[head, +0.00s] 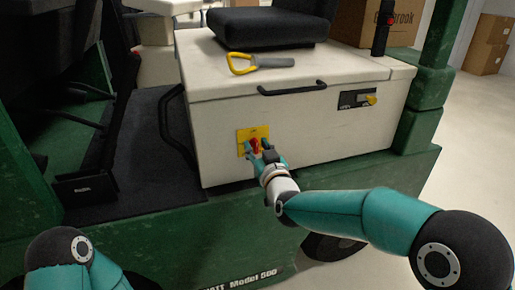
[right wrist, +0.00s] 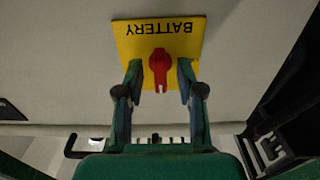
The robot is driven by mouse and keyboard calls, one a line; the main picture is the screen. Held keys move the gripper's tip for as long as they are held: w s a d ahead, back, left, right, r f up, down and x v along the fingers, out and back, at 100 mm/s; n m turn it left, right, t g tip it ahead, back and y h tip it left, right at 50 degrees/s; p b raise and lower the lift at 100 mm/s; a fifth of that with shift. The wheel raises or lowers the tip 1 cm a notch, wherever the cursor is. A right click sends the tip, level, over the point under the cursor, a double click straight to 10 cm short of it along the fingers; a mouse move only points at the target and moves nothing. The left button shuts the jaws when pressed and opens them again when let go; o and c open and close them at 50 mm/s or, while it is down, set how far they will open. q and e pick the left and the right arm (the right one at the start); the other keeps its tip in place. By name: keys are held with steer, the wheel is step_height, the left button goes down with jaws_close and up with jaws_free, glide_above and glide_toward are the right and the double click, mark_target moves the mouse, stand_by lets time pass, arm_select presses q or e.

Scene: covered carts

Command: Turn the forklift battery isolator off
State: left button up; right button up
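The forklift's battery isolator is a red knob (right wrist: 160,68) on a yellow plate (right wrist: 193,27) marked BATTERY, upside down in the right wrist view. In the head view the red knob (head: 256,146) and yellow plate (head: 245,134) are on the front of the cream battery housing (head: 310,135). My right gripper (head: 262,154) is at the knob. In the right wrist view its fingers (right wrist: 160,80) are open, one on each side of the knob, with gaps between. My left arm shows at the lower left, but its gripper is out of view.
A black handle (head: 292,88) and a small panel with a yellow lever (head: 370,99) are on the housing front. A green sill (head: 330,175) runs below it.

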jaws_close()
steer(key=shift+n, duration=1.4)
steer(key=n, duration=0.2)
steer(key=shift+f+n, duration=0.1)
steer(key=shift+n, duration=0.2)
steer(key=n, duration=0.6)
steer(key=shift+s+a, duration=0.1)
steer(key=n, duration=0.4)
steer(key=shift+a+f+n+p, duration=0.1)
steer(key=shift+f+n+p, duration=0.05)
steer(key=shift+n+p, duration=0.15)
steer(key=shift+f+n, duration=0.1)
steer(key=shift+n, duration=0.8)
steer(key=shift+f, duration=0.1)
